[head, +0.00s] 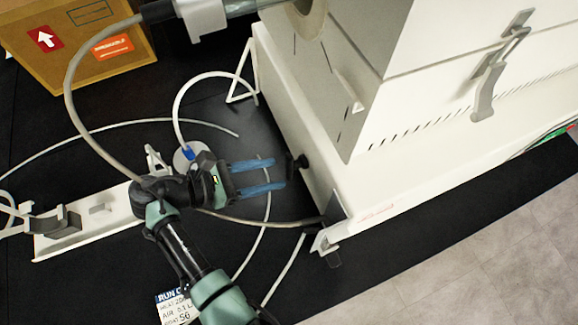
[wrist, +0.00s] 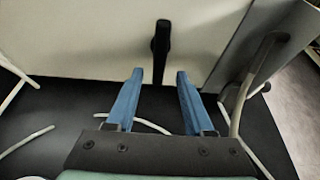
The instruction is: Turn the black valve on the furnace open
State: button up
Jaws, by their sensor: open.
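The black valve (head: 299,162) sticks out from the side of the white furnace (head: 290,115). In the wrist view the valve (wrist: 161,48) is a dark upright handle against the white panel (wrist: 95,35). My gripper (head: 276,175) is open, with its two blue fingers pointing at the valve. The fingertips look apart from the valve, a short way short of it. In the wrist view the valve stands beyond the gap of my gripper (wrist: 158,76), roughly centred between the fingertips. Nothing is between the fingers.
Hoses (head: 75,90) curve around my arm. A white bracket (head: 335,232) with a hose stands at the furnace's lower corner, right of the fingers. A white rail (head: 85,235) lies left. A cardboard box (head: 95,45) stands at the upper left.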

aim_at(286, 171)
jog(key=shift+x, duration=2.65)
grip_shut()
